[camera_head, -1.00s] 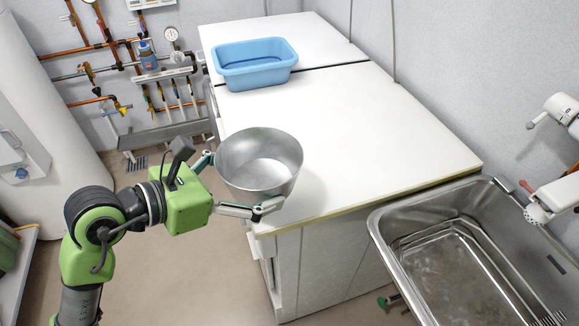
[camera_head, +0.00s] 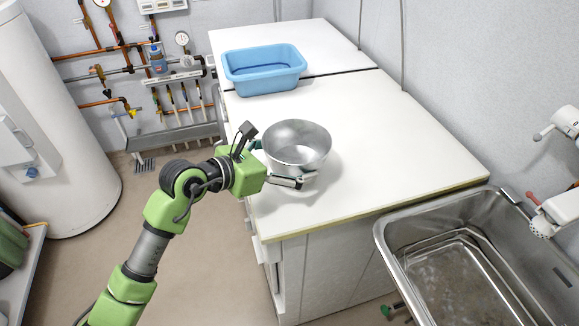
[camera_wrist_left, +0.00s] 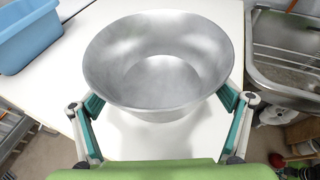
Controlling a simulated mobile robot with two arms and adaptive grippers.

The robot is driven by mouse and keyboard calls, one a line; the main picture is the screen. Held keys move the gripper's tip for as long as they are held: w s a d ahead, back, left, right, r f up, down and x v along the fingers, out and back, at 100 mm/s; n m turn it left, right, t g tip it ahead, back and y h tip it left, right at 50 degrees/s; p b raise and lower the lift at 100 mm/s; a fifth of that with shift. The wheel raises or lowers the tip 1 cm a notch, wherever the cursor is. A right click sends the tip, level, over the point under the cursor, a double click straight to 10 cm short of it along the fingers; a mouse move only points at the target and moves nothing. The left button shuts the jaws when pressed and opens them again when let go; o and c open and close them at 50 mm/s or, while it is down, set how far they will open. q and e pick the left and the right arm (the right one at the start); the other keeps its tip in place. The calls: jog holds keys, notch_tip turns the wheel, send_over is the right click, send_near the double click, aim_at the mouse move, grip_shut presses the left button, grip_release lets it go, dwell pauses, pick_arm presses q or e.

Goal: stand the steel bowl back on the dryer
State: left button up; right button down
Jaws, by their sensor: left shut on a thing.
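The steel bowl (camera_head: 298,145) is upright, its mouth facing up, over the near left part of the white dryer top (camera_head: 385,150). My right gripper is not in view.
A steel sink (camera_head: 388,232) with taps adjoins the dryer at the right. The middle and right of the dryer top are clear. Pipes run along the back left wall.

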pick_arm(q)
jog(key=shift+w+f, duration=0.85)
jog(key=shift+f, duration=0.1)
jog(key=shift+w+f+p, duration=0.15)
jog(key=shift+f+p, duration=0.15)
jog(key=shift+f, duration=1.35)
jog(key=shift+f, duration=0.1)
jog(key=shift+f, duration=0.15)
jog(key=o, duration=1.5)
